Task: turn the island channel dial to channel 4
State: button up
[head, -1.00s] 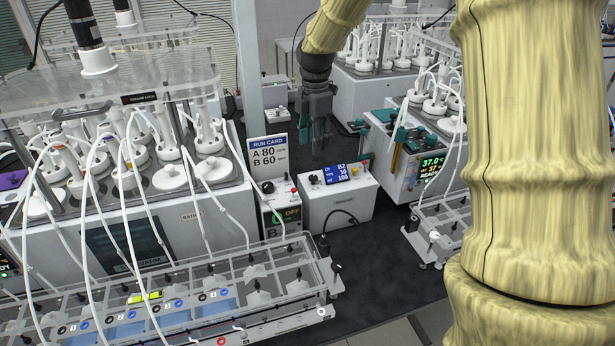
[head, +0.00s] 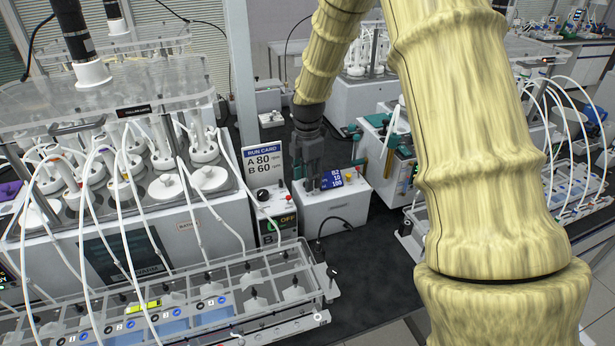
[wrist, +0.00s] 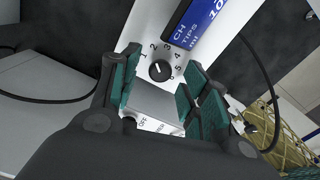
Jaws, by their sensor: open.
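The island channel dial (wrist: 160,70) is a round black knob with a white pointer mark on a white panel in the wrist view. Numbers 1 to 6 run around its upper and right sides. The mark seems to point up and left, but the exact number is hard to tell. My gripper (wrist: 163,62) is open, with a teal-padded finger on either side of the dial in this view; contact is not visible. In the head view my gripper (head: 309,172) hangs over the white control box (head: 325,210) and hides the dial and part of the blue display (head: 333,179).
The run card (head: 263,160) and a small control unit (head: 274,205) stand left of the box. A clear tube rack (head: 250,285) is in front. Dark bench (head: 375,255) is free at right.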

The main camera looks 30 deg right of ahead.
jog(key=shift+f, duration=0.5)
jog(key=shift+c, duration=0.5)
grip_shut()
dwell(0.7)
jog(key=shift+o, duration=0.5)
grip_release()
notch_tip(320, 180, up, 12)
